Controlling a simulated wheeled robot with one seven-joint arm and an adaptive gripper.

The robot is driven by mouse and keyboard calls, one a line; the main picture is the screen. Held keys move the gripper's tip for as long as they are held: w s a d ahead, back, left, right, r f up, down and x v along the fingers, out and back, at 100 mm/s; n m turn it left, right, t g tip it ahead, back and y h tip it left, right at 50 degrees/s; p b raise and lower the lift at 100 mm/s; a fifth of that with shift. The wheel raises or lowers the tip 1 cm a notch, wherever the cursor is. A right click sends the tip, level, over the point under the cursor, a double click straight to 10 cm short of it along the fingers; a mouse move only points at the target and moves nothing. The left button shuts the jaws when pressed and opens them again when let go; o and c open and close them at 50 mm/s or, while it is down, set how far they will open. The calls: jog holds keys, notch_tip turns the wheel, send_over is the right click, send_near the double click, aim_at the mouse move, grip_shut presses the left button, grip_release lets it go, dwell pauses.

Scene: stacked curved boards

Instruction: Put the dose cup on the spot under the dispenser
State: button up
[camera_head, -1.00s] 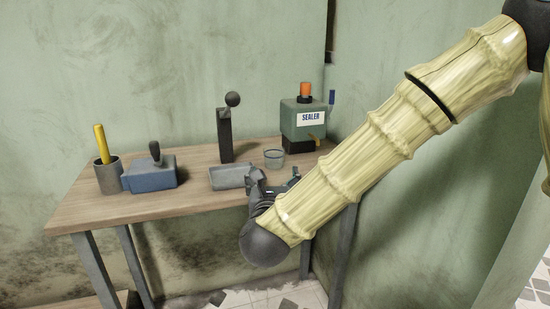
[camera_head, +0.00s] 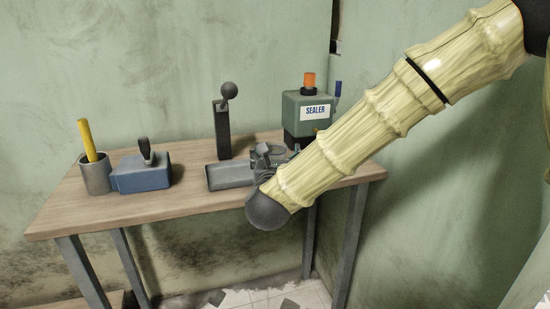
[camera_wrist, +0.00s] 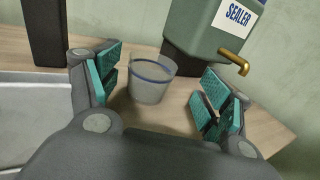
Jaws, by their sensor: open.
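The dose cup (camera_wrist: 150,84) is a clear, greyish cup with a blue band near its rim. In the wrist view it stands upright on the table between the open fingers of my gripper (camera_wrist: 162,93), apart from both teal pads. In the head view my gripper (camera_head: 268,156) and arm hide most of the cup. The dispenser (camera_head: 305,112) is a green box labelled SEALER with an orange cap. In the wrist view the dispenser (camera_wrist: 205,30) stands just behind the cup, with a brass spout (camera_wrist: 234,64) at its right. The spot under the spout is hidden by my right finger.
A grey tray (camera_head: 228,176) lies left of the gripper. A dark post with a ball knob (camera_head: 223,130) stands behind it. A blue block with a lever (camera_head: 142,178) and a grey pot with a yellow stick (camera_head: 95,177) are farther left on the wooden table (camera_head: 75,217).

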aim_at(275, 145)
jog(key=w, duration=0.3)
jog(key=w+b, duration=0.1)
jog(key=shift+w+a, duration=0.2)
jog(key=shift+a, duration=0.1)
jog(key=shift+w+d+r, duration=0.1)
jog(key=shift+w, duration=0.4)
jog(key=c, duration=1.1)
jog(key=shift+r, duration=0.1)
jog(key=shift+c, duration=0.2)
